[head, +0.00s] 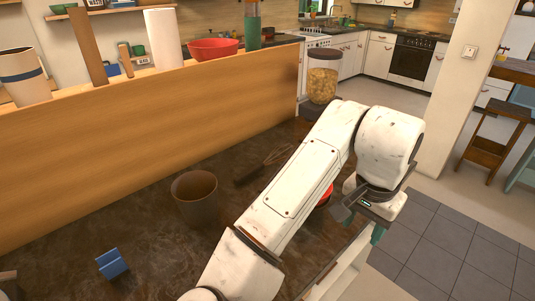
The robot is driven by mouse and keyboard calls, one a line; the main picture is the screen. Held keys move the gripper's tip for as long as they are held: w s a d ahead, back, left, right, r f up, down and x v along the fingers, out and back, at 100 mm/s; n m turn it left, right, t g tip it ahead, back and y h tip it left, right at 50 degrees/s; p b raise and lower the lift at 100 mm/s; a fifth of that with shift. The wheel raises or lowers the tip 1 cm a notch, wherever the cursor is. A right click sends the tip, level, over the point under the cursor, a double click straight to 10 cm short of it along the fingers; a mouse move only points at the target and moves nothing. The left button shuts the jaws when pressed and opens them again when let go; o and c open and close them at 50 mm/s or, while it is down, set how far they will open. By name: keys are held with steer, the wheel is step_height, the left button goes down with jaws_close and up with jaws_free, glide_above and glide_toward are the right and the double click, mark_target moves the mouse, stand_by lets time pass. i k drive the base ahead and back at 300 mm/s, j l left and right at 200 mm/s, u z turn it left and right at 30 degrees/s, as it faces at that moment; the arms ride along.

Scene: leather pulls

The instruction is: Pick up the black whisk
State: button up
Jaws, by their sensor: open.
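The black whisk (249,175) lies on the dark counter, beyond and left of my arm. Its handle points toward the front left, and its wire end points back to the right, close to my arm. My gripper (360,223) is to the right of the whisk, near the counter's right edge, and points downward. It is open, clear of the whisk, and I see nothing between its fingers. My forearm crosses the picture between the gripper and the whisk.
A brown pot (194,192) stands left of the whisk. A blue block-like object (112,263) sits at the front left. A red object (326,195) is partly hidden behind my arm. A jar (322,80) stands at the counter's far end. A wooden partition (130,145) runs along the back.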

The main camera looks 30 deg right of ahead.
mark_target(240, 179)
steer(key=i, duration=1.35)
